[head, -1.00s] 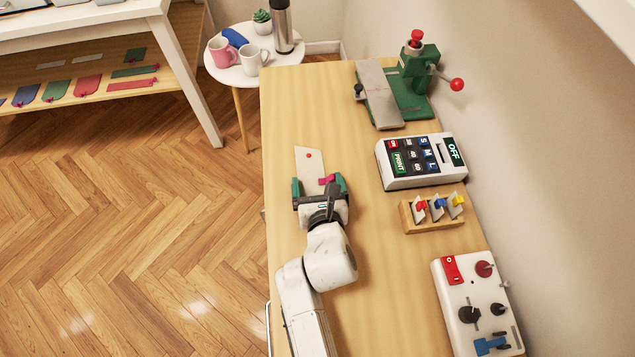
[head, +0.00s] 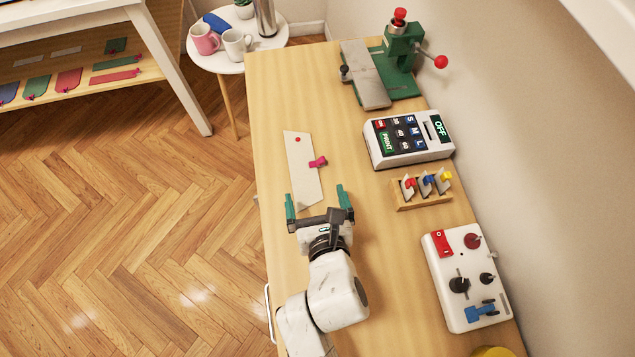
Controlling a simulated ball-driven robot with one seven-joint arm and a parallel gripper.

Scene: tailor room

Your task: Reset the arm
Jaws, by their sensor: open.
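My gripper (head: 317,198) is open and empty above the wooden table (head: 285,95), its two green-tipped fingers spread apart and pointing up the picture. A flat cream piece (head: 302,170) with a red dot and a pink clip (head: 318,161) at its right edge lies on the table just beyond the fingertips. The piece's near end reaches close to the space between the fingers; I cannot tell the height gap. My arm comes in from the bottom of the picture.
Along the table's right side are a green press (head: 402,65), a white keypad box (head: 408,140), a wooden holder with coloured clips (head: 422,190) and a white control panel (head: 466,278). A round side table (head: 225,62) holds mugs. The table's left part is mostly clear.

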